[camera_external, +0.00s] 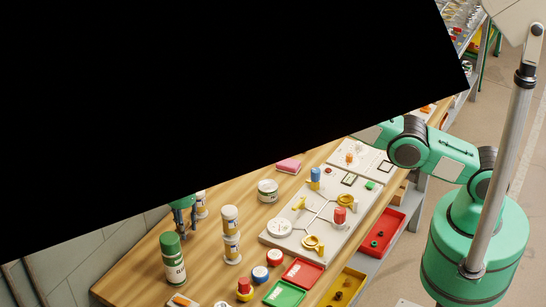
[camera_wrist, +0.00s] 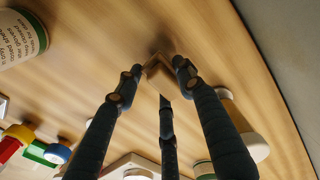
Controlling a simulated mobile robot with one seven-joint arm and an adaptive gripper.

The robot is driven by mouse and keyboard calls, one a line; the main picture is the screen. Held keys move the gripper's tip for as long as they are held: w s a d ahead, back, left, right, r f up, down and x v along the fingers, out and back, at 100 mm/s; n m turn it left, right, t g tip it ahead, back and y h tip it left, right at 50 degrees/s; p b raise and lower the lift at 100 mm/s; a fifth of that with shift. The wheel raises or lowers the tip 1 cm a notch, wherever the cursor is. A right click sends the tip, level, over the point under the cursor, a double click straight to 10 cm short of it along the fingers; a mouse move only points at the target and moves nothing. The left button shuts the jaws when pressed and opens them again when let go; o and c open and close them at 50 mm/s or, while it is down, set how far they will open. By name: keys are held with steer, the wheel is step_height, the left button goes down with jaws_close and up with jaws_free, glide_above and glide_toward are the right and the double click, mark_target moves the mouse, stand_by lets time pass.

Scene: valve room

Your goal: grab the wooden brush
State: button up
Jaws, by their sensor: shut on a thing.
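The wooden brush (camera_wrist: 157,68) shows in the wrist view as a small brown wooden piece at the fingertips, over the table; most of its shape is hidden or too dark to make out. My gripper (camera_wrist: 160,76) has its dark fingers closed in around this piece. In the external view my gripper (camera_external: 184,218) points down at the table's left part, between the green-capped jar and the stacked jars. The brush cannot be made out there.
A green-capped jar (camera_external: 174,262) and stacked white jars (camera_external: 231,238) stand close by. A white valve board (camera_external: 322,212), red tray (camera_external: 303,273) and green tray (camera_external: 284,294) lie to the right. A black area hides the external view's upper left.

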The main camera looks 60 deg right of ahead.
steer(key=shift+r+b, duration=0.3)
steer(key=shift+r, duration=3.95)
